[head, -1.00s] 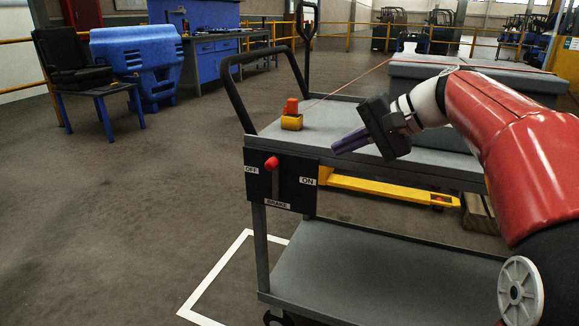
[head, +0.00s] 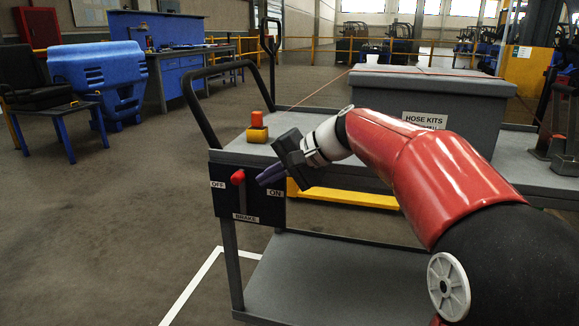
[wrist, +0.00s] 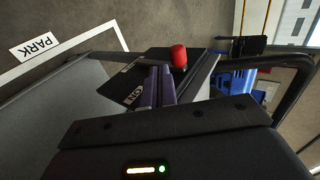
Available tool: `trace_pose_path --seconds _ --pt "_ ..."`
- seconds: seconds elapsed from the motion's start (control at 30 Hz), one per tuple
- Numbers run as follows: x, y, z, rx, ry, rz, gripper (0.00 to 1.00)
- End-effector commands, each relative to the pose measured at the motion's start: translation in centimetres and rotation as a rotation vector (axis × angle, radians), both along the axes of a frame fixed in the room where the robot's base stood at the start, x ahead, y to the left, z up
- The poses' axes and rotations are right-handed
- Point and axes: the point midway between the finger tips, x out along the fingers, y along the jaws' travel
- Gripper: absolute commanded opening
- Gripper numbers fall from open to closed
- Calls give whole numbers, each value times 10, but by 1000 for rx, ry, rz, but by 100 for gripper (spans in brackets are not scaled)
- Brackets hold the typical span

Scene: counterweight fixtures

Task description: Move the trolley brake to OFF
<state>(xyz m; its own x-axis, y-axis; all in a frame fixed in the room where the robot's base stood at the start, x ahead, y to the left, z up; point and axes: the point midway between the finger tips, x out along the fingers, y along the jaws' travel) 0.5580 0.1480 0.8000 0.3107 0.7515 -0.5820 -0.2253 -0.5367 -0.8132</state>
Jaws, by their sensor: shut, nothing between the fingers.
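The trolley brake is a dark panel (head: 260,205) on the end of a grey trolley, with OFF on its left, ON on its right and BRAKE below. Its red lever knob (head: 238,177) stands between the labels, closer to OFF in the head view. My gripper (head: 260,179) is shut and empty, its purple fingers just right of the knob, on the ON side. In the wrist view the fingertips (wrist: 158,70) are beside the red knob (wrist: 179,56); whether they touch it I cannot tell. The fingers partly cover the panel there.
The trolley's top (head: 235,150) carries a small orange and yellow object (head: 257,128). Its black push handle (head: 187,100) rises at the left. A grey HOSE KITS chest (head: 425,88) stands behind my arm. The floor left of the trolley is clear.

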Motion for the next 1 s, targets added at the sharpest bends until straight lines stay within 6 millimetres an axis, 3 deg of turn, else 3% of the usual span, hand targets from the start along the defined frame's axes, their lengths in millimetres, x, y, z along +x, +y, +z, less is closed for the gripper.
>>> trace_pose_path --seconds 0.1,0.3,1.0 --pt "7 18 0 0 -2 4 0" --pt "12 30 -2 0 -3 2 0" --pt "15 38 2 -52 17 1 0"
